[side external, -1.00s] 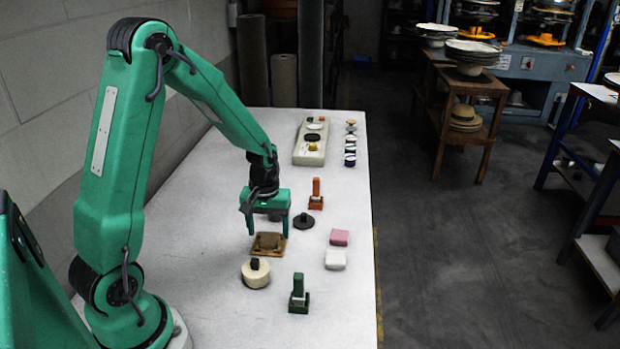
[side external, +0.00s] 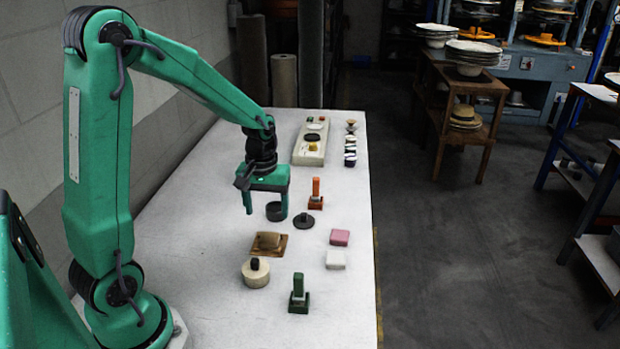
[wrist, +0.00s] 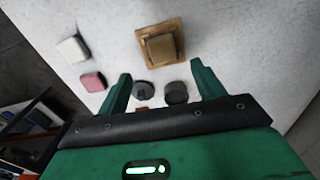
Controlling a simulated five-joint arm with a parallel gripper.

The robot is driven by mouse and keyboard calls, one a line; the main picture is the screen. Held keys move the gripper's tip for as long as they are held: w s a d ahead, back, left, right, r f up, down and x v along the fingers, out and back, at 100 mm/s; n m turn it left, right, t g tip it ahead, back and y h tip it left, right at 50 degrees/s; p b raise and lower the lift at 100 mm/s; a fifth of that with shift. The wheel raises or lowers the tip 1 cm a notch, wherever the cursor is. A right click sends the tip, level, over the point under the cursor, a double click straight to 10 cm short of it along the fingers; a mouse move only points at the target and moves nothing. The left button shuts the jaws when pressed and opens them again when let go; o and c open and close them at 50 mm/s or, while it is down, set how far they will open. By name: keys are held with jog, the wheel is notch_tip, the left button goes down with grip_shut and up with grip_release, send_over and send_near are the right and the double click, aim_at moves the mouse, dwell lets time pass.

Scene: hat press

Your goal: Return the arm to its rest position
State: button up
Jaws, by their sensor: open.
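My green gripper (side external: 266,203) is open and empty above the white table (side external: 195,235). In the side view it hangs behind the brown square board with a tan block on it (side external: 269,242). A dark round cup (side external: 276,211) shows just by its right finger, and a black disc with a knob (side external: 304,223) lies further right. In the wrist view the gripper's two fingers (wrist: 161,80) stand wide apart. The tan block on its board (wrist: 161,46) shows beyond them, and the two dark round pieces show between them.
A cream round piece with a black knob (side external: 256,272), a green stand (side external: 298,295), an orange stand (side external: 316,193), and pink (side external: 340,237) and white (side external: 335,259) blocks stand around. A long cream tray (side external: 300,150) lies at the back. The table's left side is clear.

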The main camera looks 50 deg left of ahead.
jog(key=s+d+r+m+t, duration=0.5)
jog(key=s+d+r+m, duration=0.3)
jog(key=r, duration=0.7)
jog(key=s+d, duration=0.2)
jog(key=s, duration=0.2)
jog(key=shift+s+d+m, duration=0.3)
jog(key=shift+s+d, duration=0.05)
jog(key=shift+d, duration=0.05)
